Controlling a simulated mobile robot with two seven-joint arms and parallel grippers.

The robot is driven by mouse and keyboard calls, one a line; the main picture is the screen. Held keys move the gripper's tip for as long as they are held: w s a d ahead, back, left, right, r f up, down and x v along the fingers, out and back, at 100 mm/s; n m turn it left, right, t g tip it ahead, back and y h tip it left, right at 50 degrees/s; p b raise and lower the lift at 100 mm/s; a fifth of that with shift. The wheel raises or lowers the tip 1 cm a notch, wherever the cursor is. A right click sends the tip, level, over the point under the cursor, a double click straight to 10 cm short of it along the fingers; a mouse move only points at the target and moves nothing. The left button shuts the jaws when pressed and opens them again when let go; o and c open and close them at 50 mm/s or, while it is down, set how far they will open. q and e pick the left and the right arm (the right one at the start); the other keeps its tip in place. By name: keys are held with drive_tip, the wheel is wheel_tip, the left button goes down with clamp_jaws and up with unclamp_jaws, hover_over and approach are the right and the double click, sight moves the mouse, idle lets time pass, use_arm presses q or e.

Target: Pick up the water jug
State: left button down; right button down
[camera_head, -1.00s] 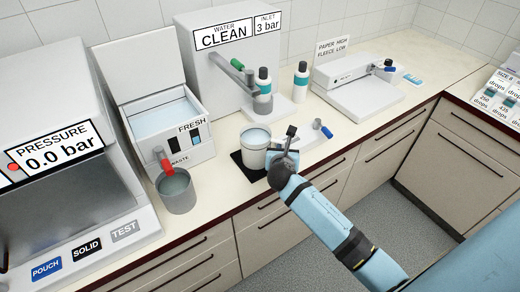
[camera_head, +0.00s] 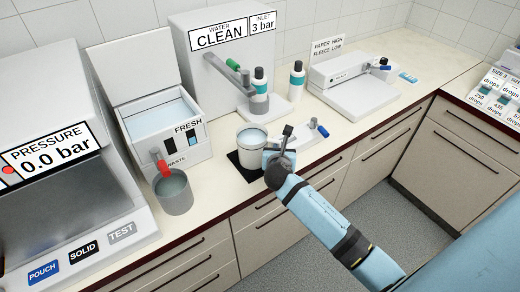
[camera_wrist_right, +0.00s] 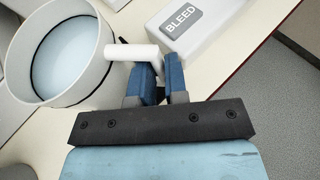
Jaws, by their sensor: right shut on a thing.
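The water jug (camera_head: 252,147) is a pale, round, open vessel with light blue water inside. It stands upright at the black mat (camera_head: 236,160) near the counter's front edge; I cannot tell whether it is lifted off the mat. In the right wrist view the jug (camera_wrist_right: 104,78) is at the left, with its white handle (camera_wrist_right: 128,51) reaching toward my blue fingers. My right gripper (camera_wrist_right: 161,76) is shut on the handle, on the jug's right side. It also shows in the head view (camera_head: 276,156), partly covering the handle. My left gripper is not in view.
A grey cup (camera_head: 173,193) with a red handle stands left of the jug, before the FRESH/WASTE basin (camera_head: 190,150). A white BLEED block (camera_wrist_right: 205,28) lies just right of the jug. A tap unit (camera_head: 213,62) and two bottles stand behind it.

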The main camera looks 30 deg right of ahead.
drive_tip(key=shift+r, duration=0.25)
